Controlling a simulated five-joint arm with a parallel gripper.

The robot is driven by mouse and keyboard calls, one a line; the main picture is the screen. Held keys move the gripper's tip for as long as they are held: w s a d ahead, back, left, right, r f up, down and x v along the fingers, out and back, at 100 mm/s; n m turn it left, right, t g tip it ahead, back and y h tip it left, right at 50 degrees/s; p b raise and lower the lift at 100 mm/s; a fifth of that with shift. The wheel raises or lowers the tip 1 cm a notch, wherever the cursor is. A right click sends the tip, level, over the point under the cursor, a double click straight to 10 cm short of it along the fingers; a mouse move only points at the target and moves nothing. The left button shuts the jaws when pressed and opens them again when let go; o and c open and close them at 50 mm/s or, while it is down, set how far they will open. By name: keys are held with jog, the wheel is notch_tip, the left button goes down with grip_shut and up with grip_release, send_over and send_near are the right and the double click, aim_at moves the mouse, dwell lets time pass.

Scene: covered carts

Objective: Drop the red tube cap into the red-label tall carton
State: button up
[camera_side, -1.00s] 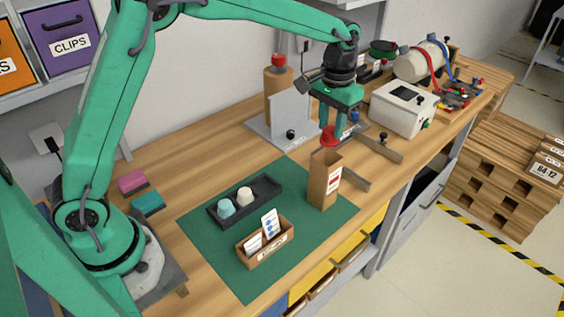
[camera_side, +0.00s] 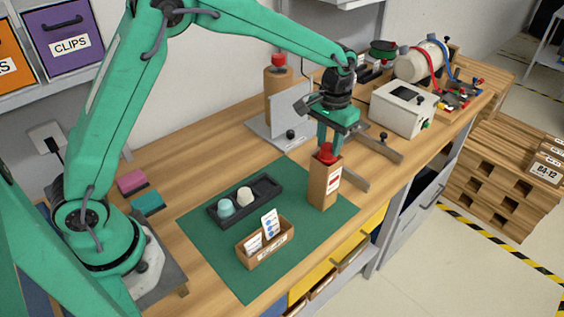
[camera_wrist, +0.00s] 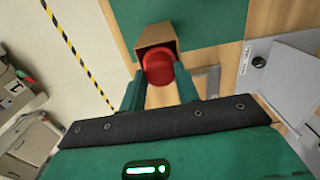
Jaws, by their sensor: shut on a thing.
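The red tube cap (camera_side: 326,153) is between the fingers of my gripper (camera_side: 328,146), which is shut on it. The cap is at the open top of the tall brown carton (camera_side: 319,189), which stands upright on the green mat (camera_side: 222,246) and carries a red-and-white label. In the wrist view the cap (camera_wrist: 159,67) lies between the two fingertips (camera_wrist: 159,82), over the carton's mouth (camera_wrist: 155,36). The cap hides most of the opening, so how far it is inside cannot be told.
A black tray (camera_side: 225,212) with a teal and a cream cap sits on the mat, with a small card box (camera_side: 264,243) in front. A grey metal bracket (camera_side: 291,118) stands behind the carton. A white instrument box (camera_side: 403,107) is at right.

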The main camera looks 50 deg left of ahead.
jog(key=shift+f, duration=1.05)
jog(key=shift+f, duration=0.1)
jog(key=o, duration=1)
jog(key=shift+f, duration=0.1)
jog(key=shift+o, duration=0.2)
jog(key=shift+s, duration=0.1)
jog(key=shift+r, duration=4.15)
